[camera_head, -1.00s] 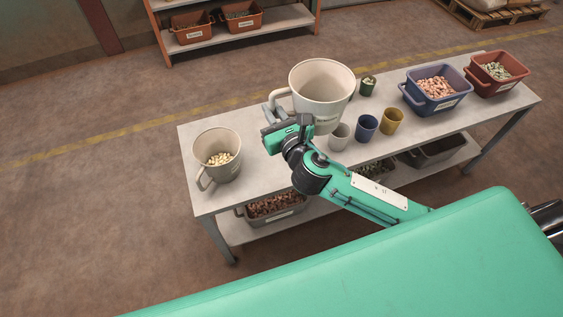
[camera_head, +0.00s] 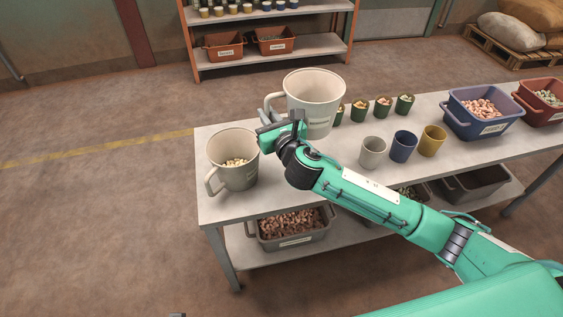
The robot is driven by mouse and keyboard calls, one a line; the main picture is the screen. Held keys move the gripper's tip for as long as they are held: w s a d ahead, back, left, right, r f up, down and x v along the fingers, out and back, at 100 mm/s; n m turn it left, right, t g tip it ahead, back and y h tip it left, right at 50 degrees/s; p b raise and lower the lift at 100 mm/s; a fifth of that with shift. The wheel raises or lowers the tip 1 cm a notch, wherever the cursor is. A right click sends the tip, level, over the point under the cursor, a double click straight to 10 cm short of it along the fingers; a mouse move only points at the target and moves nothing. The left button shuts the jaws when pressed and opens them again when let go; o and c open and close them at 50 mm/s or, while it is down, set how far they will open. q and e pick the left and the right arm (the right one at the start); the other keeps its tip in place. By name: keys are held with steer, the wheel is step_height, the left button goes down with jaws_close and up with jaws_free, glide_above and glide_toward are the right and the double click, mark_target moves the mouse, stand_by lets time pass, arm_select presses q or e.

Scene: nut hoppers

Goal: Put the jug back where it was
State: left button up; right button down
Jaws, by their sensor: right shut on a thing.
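The large cream jug (camera_head: 314,106) is upright near the back edge of the table, toward its left end. My right gripper (camera_head: 284,122) is shut on the jug's handle, on the jug's left side. I cannot tell whether the jug's base touches the tabletop. The fingertips are partly hidden by the gripper body. A smaller grey-white jug (camera_head: 233,172) with pale nuts inside stands at the left end of the table, left of my gripper. My left gripper is not in view.
Several small green cups (camera_head: 383,107) stand in a row right of the large jug. White (camera_head: 373,152), blue (camera_head: 403,146) and yellow (camera_head: 432,141) cups stand in front. A blue bin (camera_head: 482,112) and a red bin (camera_head: 540,100) fill the table's right end.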

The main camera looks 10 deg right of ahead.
step_height(320, 180, down, 15)
steer(key=b, duration=0.4)
steer(key=shift+f, duration=0.1)
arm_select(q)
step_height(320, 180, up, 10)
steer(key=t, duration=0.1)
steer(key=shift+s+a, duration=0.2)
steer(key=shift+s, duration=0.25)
arm_select(e)
steer(key=shift+f, duration=0.3)
steer(key=c, duration=1.8)
jaws_free()
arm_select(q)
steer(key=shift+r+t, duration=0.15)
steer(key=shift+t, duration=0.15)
arm_select(e)
steer(key=shift+o, duration=0.3)
